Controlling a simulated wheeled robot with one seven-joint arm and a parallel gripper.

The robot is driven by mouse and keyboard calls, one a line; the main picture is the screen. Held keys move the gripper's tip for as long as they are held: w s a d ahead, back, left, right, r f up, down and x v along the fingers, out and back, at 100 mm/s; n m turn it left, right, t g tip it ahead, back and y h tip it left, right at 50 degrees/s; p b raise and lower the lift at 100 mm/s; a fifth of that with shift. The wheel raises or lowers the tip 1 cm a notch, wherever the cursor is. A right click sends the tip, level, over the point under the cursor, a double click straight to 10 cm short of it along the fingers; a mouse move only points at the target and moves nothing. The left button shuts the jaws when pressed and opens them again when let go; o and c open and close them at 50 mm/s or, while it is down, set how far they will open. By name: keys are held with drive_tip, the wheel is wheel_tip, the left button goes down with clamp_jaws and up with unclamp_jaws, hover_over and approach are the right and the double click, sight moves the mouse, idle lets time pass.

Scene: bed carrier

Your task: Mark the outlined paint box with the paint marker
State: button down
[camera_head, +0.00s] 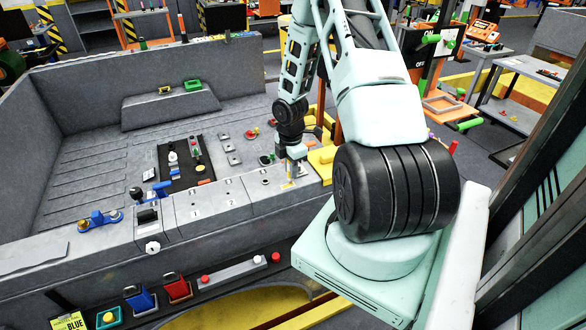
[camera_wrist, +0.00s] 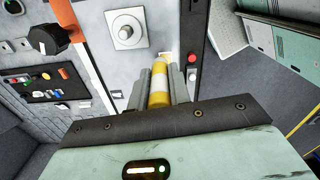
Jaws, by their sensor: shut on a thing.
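My gripper (camera_head: 292,168) is shut on the paint marker, which is yellow with a white band. In the wrist view the marker (camera_wrist: 159,88) stands between the two grey fingers (camera_wrist: 160,80) and points away from the camera. In the head view the marker's yellow lower end (camera_head: 291,184) shows just below the fingers, over the grey bed wall's top near its right end. A small pale yellow patch (camera_wrist: 165,57) shows by the marker's tip in the wrist view. I cannot tell whether it is the outlined paint box, or whether the tip touches the surface.
A grey panel with a round white knob (camera_wrist: 126,31) lies beside the marker. A black tool panel (camera_head: 186,160) lies on the bed floor. A blue clamp-like tool (camera_head: 158,190) and blue-and-brass parts (camera_head: 99,220) sit along the wall top. A yellow block (camera_head: 322,160) is right of my gripper.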

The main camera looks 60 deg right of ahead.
idle(0.5)
drive_tip(key=shift+s+a, duration=0.4)
drive_tip(key=shift+s, duration=0.45)
drive_tip(key=shift+w+d, duration=0.25)
drive_tip(key=shift+w, duration=0.25)
drive_tip(key=shift+w+d, duration=0.2)
drive_tip(key=shift+w, duration=0.25)
drive_tip(key=shift+s+a, duration=0.25)
drive_tip(key=shift+s, duration=0.25)
drive_tip(key=shift+s+a, duration=0.2)
drive_tip(key=shift+s, duration=0.25)
